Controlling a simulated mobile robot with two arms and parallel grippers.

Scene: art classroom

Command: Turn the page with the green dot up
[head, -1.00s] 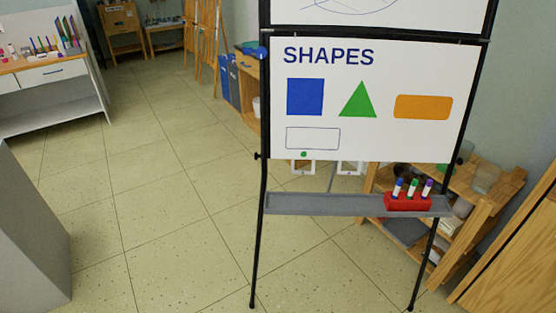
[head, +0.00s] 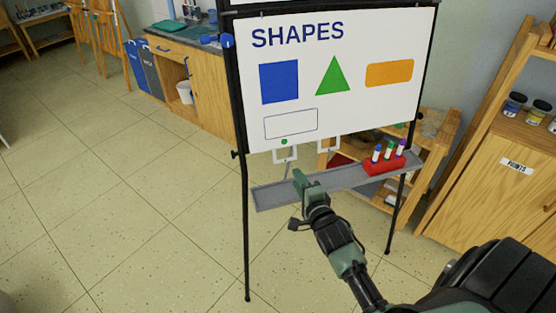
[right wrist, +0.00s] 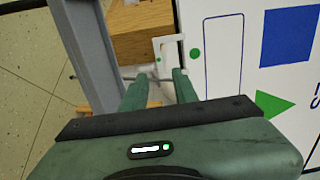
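The page (head: 345,110) headed SHAPES hangs on the black-framed easel in the head view. Its green dot (head: 284,141) is near the lower left edge, just above a white loop-shaped tab (head: 277,155). The green dot also shows in the right wrist view (right wrist: 194,54), beside the tab (right wrist: 166,41). My right gripper (head: 300,174) is just below the tab, in front of the grey tray. In the right wrist view its two green fingers (right wrist: 158,77) are apart, with the tab just beyond their tips. No grip on the tab shows. My left gripper is out of view.
The grey easel tray (head: 345,178) runs below the page and holds a red marker block (head: 384,166). A second white tab (head: 328,144) hangs right of the first. Wooden shelves (head: 440,135) stand behind. The floor at left is clear.

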